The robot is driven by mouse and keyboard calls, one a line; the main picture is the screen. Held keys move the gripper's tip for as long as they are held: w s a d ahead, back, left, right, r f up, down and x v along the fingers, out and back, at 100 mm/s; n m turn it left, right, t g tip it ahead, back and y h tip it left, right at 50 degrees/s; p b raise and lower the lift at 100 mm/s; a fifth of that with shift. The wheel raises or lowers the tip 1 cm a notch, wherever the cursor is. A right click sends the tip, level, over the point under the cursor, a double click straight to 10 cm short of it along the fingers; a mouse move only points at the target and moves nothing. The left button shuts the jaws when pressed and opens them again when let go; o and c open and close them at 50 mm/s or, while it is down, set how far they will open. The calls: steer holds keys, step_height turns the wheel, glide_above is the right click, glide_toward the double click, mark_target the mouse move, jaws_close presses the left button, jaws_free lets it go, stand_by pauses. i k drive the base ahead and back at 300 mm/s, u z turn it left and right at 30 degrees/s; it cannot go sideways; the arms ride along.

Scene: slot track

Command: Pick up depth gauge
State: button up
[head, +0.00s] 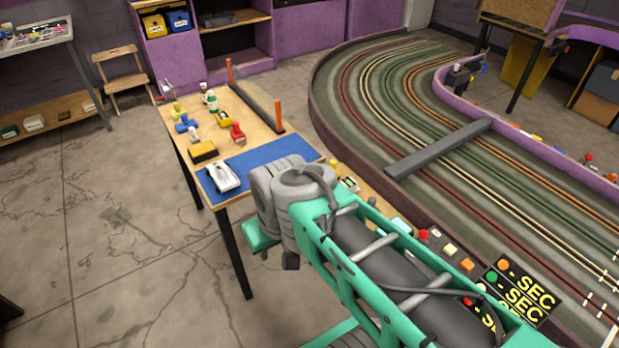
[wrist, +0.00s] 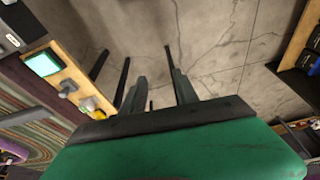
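I cannot make out for sure which thing is the depth gauge; the small items on the wooden table (head: 262,127) are too small to tell. On it stand a white car-like item (head: 222,177), a yellow-topped block (head: 203,151), a blue item (head: 186,124), a red item (head: 237,132) and a white-and-green figure (head: 210,99). My gripper (wrist: 158,82) shows in the wrist view with its two dark fingers apart and only floor visible between them. In the head view my arm reaches to the table's near right corner, and the fingers are hidden there.
A blue mat (head: 270,154) covers the table's near end. Orange posts (head: 279,115) rise along its right side. The slot track (head: 380,110) with a grey bridge (head: 440,148) lies to the right. A wooden stool (head: 122,75) stands behind. The floor at left is clear.

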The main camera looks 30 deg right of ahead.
mark_target(349, 183)
steer(key=u, duration=0.05)
steer(key=i, duration=0.85)
steer(key=z, duration=0.1)
